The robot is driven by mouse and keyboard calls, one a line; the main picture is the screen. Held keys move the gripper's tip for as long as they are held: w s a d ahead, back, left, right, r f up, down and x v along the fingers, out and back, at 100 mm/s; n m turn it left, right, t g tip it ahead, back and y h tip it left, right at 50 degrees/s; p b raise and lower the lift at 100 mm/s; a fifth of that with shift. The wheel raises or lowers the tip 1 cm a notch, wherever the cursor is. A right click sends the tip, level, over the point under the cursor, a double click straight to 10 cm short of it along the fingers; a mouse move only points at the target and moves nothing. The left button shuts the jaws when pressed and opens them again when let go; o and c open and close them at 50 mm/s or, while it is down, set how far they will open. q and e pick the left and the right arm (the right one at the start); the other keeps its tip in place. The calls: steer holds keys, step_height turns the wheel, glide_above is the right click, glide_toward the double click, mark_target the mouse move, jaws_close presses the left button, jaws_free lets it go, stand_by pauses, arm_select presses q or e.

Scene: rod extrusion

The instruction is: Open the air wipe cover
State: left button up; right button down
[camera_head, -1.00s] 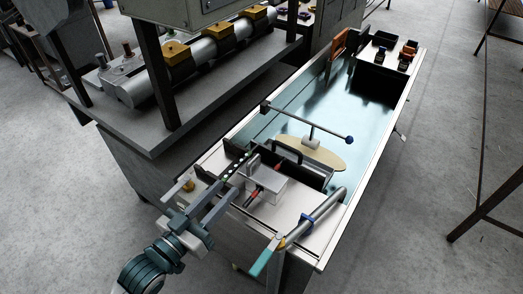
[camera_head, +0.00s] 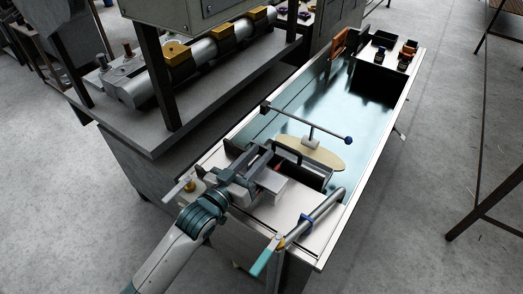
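The air wipe unit is a pale box (camera_head: 269,191) on the near end plate of the long water tank. A dark handle-like bracket (camera_head: 288,154) stands just behind it. I cannot tell clearly which part is the cover or whether it is raised. My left gripper (camera_head: 259,163) reaches in from the lower left, over the left and back side of the box, close to it. Its body covers part of the box and the rail beside it. Its fingertips are small and partly hidden, so contact and finger gap are unclear. My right gripper is not in view.
A grey pipe with a blue ring (camera_head: 305,219) and a teal-ended lever (camera_head: 266,259) stand on the right of the end plate. A T-shaped rod (camera_head: 312,130) stands over the tank (camera_head: 345,105) near a tan oval plate (camera_head: 325,160). A machine bench (camera_head: 150,140) stands left.

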arm_select(q)
steer(key=shift+x, duration=0.95)
jaws_close()
